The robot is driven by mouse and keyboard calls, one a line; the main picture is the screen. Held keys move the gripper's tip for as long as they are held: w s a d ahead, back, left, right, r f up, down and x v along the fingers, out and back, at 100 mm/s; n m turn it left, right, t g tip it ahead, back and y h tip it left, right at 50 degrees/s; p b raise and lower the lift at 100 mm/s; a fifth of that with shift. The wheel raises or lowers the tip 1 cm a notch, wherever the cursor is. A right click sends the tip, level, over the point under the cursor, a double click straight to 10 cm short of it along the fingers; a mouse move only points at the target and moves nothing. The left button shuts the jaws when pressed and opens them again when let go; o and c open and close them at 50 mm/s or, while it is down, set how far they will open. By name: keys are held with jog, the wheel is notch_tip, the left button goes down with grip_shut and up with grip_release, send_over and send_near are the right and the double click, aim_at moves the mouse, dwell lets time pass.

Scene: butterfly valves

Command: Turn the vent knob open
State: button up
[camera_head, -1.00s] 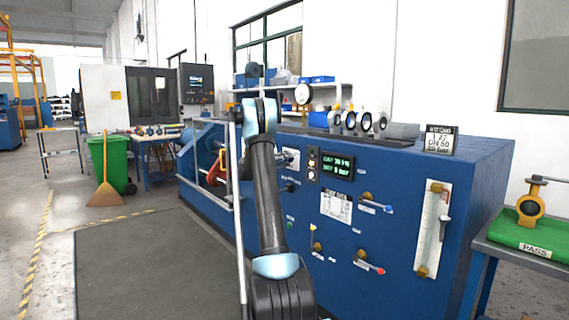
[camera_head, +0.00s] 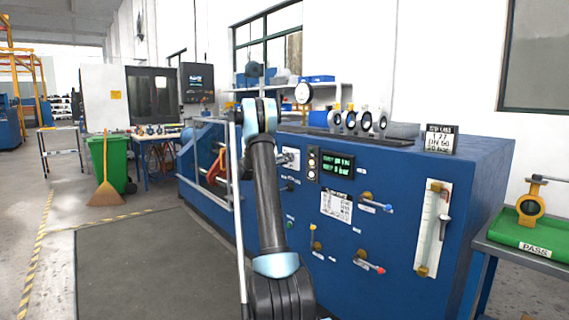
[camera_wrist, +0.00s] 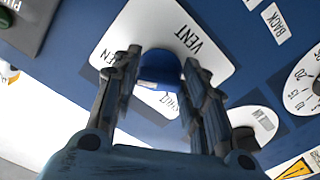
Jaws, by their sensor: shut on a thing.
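In the wrist view, the blue vent knob (camera_wrist: 160,68) stands out from a white plate (camera_wrist: 205,25) that reads VENT, upside down in this view. OPEN is partly visible on the plate's left side, behind a finger. My gripper (camera_wrist: 163,62) has one finger on each side of the knob and is shut on it. My arm hides the gripper and the knob there.
The blue bench front (camera_head: 300,195) also carries a green display (camera_head: 337,166), several small lever valves and a sight tube (camera_head: 432,230). A metal guard rail stands left of my arm. A green bin (camera_head: 113,165) and broom stand further left. Floor between is clear.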

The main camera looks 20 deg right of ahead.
jog(key=shift+w, duration=0.1)
jog(key=o, duration=1.1)
jog(key=shift+c, duration=0.2)
jog(key=v, duration=1.2)
